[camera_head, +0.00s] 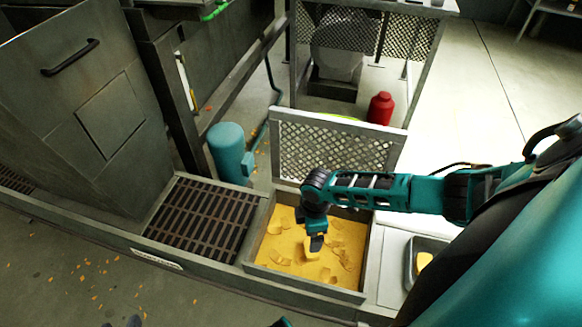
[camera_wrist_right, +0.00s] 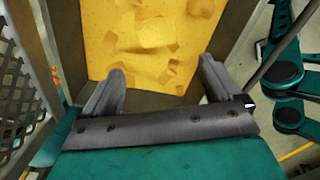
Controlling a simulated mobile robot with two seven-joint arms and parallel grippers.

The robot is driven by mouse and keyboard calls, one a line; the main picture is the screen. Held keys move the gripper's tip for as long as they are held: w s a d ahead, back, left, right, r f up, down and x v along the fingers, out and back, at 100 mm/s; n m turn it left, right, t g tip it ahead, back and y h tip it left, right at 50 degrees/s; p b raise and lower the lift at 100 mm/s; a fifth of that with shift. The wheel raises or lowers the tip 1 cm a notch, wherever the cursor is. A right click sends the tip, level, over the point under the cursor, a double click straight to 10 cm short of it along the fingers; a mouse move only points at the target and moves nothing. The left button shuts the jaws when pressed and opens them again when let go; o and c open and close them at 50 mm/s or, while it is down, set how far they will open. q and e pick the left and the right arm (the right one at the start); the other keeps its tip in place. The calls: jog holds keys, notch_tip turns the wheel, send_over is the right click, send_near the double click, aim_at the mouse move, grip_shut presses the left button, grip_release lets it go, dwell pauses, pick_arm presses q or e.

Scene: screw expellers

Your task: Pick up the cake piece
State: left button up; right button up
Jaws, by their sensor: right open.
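Several yellow cake pieces lie in a square bin (camera_head: 369,244) whose floor is covered in yellow material. One cake piece (camera_head: 278,257) lies at the bin's left and another (camera_head: 345,260) at its right. My right gripper (camera_head: 316,244) points down over the middle of the bin and hides part of it. In the right wrist view, its two fingers (camera_wrist_right: 163,80) are spread and empty, with cake pieces (camera_wrist_right: 156,32) beyond them. I cannot tell how high the fingertips are above the pieces. My left gripper does not show.
A mesh panel (camera_head: 335,152) stands at the bin's back edge. A slatted grate (camera_head: 203,221) adjoins it on the left. At the right, a grey tray (camera_head: 411,272) holds a yellow piece (camera_head: 424,261). A teal cylinder (camera_head: 228,151) and a red bottle (camera_head: 380,108) stand behind.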

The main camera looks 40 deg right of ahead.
jog(key=b, duration=0.4)
send_over(310, 257)
jog(key=w+d, duration=0.2)
jog(key=f, duration=0.7)
jog(key=shift+a+f, duration=0.2)
jog(key=shift+a, duration=0.05)
jog(key=f+b, duration=0.1)
jog(key=f, duration=0.2)
jog(key=f+b, duration=0.1)
jog(key=shift+s+d+f+b, duration=0.1)
jog(key=shift+d+f+b, duration=0.2)
jog(key=shift+f+b, duration=0.1)
jog(key=shift+f, duration=0.35)
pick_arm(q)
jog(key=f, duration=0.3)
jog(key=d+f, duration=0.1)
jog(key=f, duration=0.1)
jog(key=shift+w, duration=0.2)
pick_arm(e)
jog(key=c, duration=1)
jog(key=shift+r, duration=0.15)
